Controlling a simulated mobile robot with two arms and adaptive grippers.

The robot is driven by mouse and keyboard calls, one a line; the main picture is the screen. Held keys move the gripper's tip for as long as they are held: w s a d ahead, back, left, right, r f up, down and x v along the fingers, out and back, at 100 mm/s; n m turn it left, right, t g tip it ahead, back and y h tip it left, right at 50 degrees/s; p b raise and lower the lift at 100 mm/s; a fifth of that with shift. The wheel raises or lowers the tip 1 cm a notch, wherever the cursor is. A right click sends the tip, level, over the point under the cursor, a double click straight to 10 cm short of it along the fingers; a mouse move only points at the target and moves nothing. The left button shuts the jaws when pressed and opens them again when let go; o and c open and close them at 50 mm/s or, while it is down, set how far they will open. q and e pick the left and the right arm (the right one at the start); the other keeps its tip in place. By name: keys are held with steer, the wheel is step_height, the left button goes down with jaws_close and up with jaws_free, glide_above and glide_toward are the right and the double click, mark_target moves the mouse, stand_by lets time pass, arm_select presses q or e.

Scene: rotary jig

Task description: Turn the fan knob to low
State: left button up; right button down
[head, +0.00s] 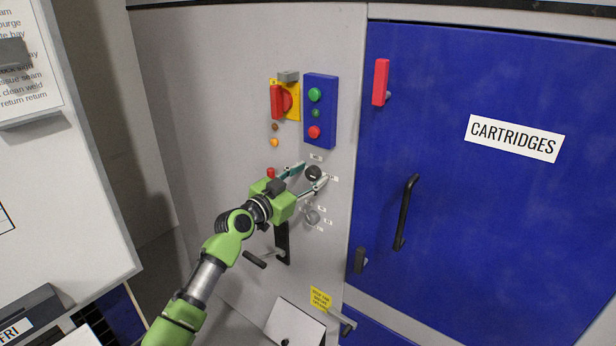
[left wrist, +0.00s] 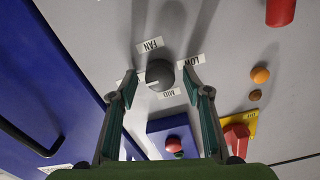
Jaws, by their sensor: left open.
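The fan knob (head: 313,173) is dark and round on the grey panel. In the left wrist view the knob (left wrist: 160,74) sits between my open fingers, with labels FAN (left wrist: 150,45), LOW (left wrist: 191,61) and MID (left wrist: 168,93) around it. That view is upside down. A pale pointer mark on the knob faces left, toward a label mostly hidden by the left finger. My left gripper (head: 307,179) is open, fingers on either side of the knob; I cannot tell whether they touch it. It also shows in the left wrist view (left wrist: 163,88). My right gripper is not in view.
A second, grey knob (head: 312,216) is just below. A blue button box (head: 320,138) and a red-and-yellow switch (head: 284,100) are above. A black lever (head: 282,243) hangs below my gripper. The blue CARTRIDGES door (head: 480,200) with a black handle (head: 405,212) is right.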

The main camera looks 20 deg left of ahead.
arm_select(q)
steer(key=c, duration=1.1)
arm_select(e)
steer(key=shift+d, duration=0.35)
